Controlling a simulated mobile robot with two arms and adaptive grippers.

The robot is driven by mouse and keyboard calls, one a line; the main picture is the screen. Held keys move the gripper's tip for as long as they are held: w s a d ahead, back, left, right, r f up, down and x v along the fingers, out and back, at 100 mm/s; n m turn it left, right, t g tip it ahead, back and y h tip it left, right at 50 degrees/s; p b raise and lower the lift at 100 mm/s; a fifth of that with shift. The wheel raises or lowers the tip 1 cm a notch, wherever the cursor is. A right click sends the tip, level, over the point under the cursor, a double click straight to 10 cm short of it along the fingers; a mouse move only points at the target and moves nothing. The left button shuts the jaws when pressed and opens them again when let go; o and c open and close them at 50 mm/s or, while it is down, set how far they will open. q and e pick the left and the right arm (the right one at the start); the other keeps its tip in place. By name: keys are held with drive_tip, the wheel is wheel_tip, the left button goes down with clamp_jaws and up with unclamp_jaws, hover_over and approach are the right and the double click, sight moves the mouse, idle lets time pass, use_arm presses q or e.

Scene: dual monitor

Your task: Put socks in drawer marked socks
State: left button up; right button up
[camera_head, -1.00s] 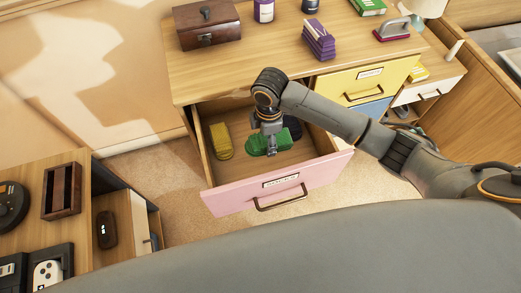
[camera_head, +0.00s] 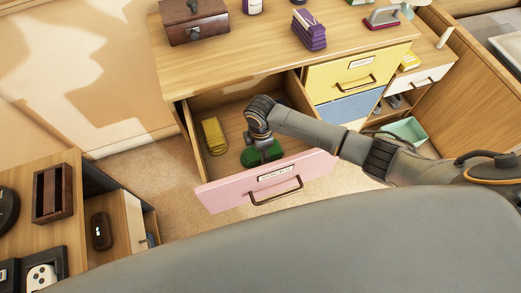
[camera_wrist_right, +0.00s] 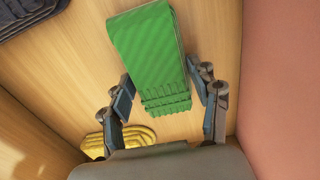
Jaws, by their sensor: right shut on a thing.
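The pink-fronted drawer (camera_head: 225,192) stands open; its label is too small to read. My right gripper (camera_head: 262,147) is inside it, shut on the green folded socks (camera_head: 250,158). In the right wrist view its fingers (camera_wrist_right: 165,90) are on both sides of the green socks (camera_wrist_right: 150,50), over the wooden drawer floor. A yellow folded pair (camera_head: 214,136) lies at the drawer's left side and also shows in the wrist view (camera_wrist_right: 133,137). A dark blue folded pair (camera_wrist_right: 35,14) lies in the drawer; my arm mostly hides it in the head view. My left gripper is not in view.
A yellow drawer (camera_head: 325,77) and a blue drawer (camera_head: 347,109) are shut at the right. The dresser top (camera_head: 235,60) holds a wooden box (camera_head: 193,22) and a purple stack (camera_head: 309,32). A shelf unit (camera_head: 75,225) stands at the lower left.

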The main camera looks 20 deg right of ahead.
drive_tip(key=shift+f, duration=0.1)
drive_tip(key=o, duration=1.1)
drive_tip(key=shift+o, duration=0.2)
wheel_tip(320, 180, up, 12)
drive_tip(key=p, duration=0.1)
drive_tip(key=shift+r, duration=0.2)
